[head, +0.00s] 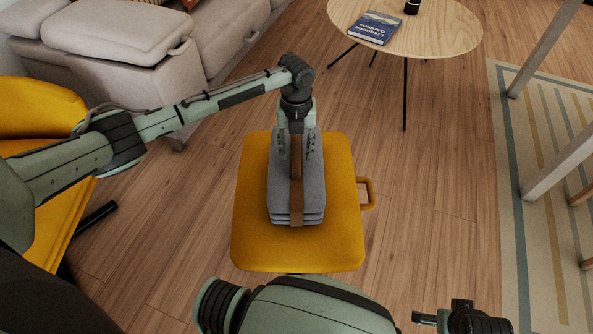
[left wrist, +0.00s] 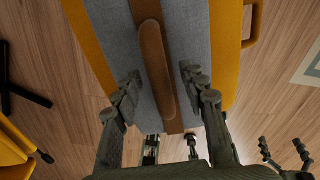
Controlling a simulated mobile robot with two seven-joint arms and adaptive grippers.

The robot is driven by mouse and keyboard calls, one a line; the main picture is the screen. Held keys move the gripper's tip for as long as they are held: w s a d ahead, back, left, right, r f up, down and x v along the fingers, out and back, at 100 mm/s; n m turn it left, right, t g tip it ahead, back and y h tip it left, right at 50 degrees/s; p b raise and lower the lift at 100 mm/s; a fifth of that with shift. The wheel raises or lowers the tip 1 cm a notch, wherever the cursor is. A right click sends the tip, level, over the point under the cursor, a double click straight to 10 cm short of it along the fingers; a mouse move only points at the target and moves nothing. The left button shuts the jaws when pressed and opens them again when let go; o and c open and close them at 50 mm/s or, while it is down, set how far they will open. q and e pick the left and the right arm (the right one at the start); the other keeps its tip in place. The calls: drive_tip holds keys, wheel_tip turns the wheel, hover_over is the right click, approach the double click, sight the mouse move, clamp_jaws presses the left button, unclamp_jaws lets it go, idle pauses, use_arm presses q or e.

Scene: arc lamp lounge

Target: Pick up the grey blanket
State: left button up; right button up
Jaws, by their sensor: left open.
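The grey blanket (head: 312,205) is folded in a stack on a yellow seat (head: 257,245) with a brown strap around it. In the left wrist view the blanket (left wrist: 195,40) fills the middle, and a raised brown handle (left wrist: 155,70) runs along its strap. My left gripper (head: 297,150) points down over the far part of the blanket. Its jaws are open, one finger on each side of the handle, with a gap to it on both sides. Whether the fingertips touch the cloth I cannot tell. My right gripper (left wrist: 284,150) shows at the lower right of the wrist view, fingers apart, away from the blanket.
A yellow loop (head: 367,193) sticks out from the seat's right side. A round wooden table (head: 440,35) with a blue book (head: 374,27) stands behind. A beige sofa (head: 115,40) is at the back left, a yellow chair (head: 40,110) at the left. Floor right of the seat is clear.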

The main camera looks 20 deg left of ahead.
use_arm(q)
drive_tip(key=shift+f, duration=0.1)
drive_tip(key=shift+c, duration=0.5)
clamp_jaws()
drive_tip(key=shift+w, duration=0.1)
